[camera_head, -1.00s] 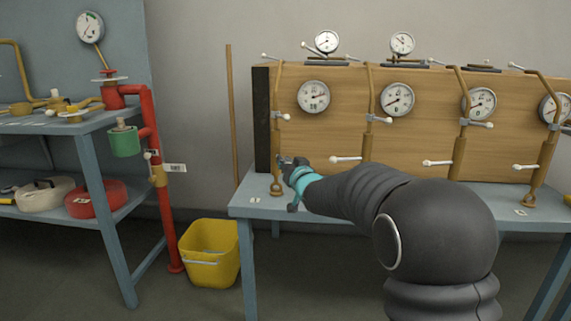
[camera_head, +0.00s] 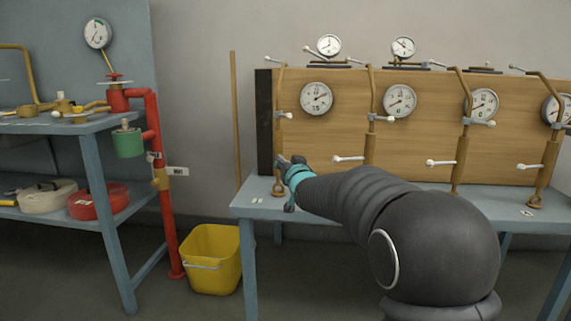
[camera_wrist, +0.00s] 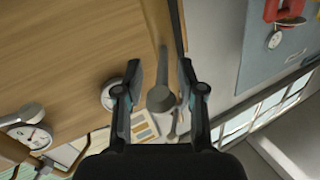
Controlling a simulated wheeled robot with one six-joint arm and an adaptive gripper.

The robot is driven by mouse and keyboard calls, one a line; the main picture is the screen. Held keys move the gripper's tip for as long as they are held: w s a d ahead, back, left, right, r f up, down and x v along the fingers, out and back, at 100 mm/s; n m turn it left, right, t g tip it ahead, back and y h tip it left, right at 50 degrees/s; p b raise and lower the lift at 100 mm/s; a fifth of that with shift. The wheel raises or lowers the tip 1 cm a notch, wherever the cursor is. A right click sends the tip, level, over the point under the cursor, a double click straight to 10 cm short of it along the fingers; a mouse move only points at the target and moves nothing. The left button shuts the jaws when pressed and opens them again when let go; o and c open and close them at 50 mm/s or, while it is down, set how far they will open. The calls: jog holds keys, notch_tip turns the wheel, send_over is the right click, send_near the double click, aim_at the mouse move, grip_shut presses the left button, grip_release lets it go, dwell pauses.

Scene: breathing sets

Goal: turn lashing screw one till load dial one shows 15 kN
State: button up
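Lashing screw one is the leftmost brass rod (camera_head: 278,92) on the wooden board, with a small white-tipped handle (camera_head: 284,115) partway up. Load dial one (camera_head: 317,98) is the round white gauge just right of it; its needle points to the upper right, but the figures are too small to read. My gripper (camera_head: 283,162) is at the rod's lower part and hides some of it. In the wrist view my gripper (camera_wrist: 161,72) has its fingers apart, with a grey rounded handle end (camera_wrist: 160,98) between them. Gaps show beside it; contact cannot be told.
Similar screws with white-tipped levers (camera_head: 347,159) and dials (camera_head: 400,101) stand to the right on the board (camera_head: 345,137). A blue bench (camera_head: 255,207) lies below. A yellow bucket (camera_head: 212,260) and red pipe (camera_head: 158,220) are to the left.

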jog(key=v, duration=1.2)
jog(key=shift+r, duration=0.1)
